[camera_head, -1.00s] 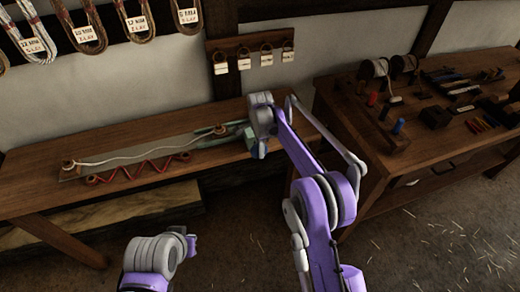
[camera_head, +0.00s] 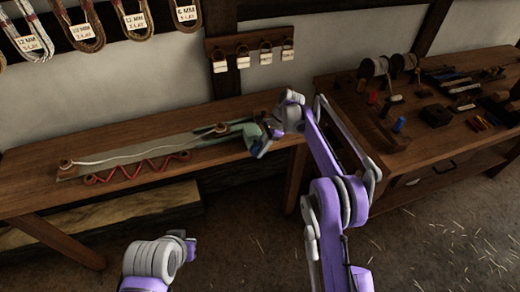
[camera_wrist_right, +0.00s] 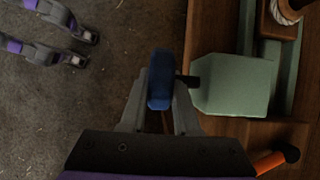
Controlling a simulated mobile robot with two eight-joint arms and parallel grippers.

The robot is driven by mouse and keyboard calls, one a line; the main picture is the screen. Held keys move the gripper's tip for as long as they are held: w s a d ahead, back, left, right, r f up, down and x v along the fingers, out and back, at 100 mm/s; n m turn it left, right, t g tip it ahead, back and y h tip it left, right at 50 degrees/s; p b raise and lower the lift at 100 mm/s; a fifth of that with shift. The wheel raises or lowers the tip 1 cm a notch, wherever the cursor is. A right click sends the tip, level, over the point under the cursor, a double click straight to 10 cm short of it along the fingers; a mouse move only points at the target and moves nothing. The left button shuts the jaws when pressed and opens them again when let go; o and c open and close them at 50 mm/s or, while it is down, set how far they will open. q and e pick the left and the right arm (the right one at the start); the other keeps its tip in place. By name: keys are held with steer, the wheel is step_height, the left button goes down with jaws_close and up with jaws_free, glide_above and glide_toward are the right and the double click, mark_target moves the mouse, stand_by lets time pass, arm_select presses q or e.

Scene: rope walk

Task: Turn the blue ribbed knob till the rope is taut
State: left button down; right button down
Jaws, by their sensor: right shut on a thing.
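The blue ribbed knob (camera_wrist_right: 160,82) sits on a short dark shaft at the side of a green block (camera_wrist_right: 232,85) in the right wrist view. My right gripper (camera_wrist_right: 160,100) is shut on the knob, one finger on each side. In the head view my right gripper (camera_head: 263,143) is at the right end of the bench fixture and largely covers the knob. The pale rope (camera_head: 130,155) runs along a board (camera_head: 72,173) from a left post to the green part, nearly straight with a slight bend. My left gripper (camera_head: 191,247) shows only partly, low and away from the bench.
A red zigzag cord (camera_head: 140,168) lies along the front of the board. A second bench (camera_head: 440,150) on the right carries spools and tools. A rack of small tagged hooks (camera_head: 250,55) hangs behind. An orange rod with a black end (camera_wrist_right: 278,160) lies near the green block.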

steer(key=shift+y, duration=0.5)
steer(key=c, duration=0.6)
jaws_free()
steer(key=shift+c, duration=0.2)
steer(key=p+v, duration=0.1)
steer(key=v, duration=0.9)
steer(key=shift+w+d+r, duration=0.2)
steer(key=shift+w+d, duration=0.05)
steer(key=shift+d, duration=0.1)
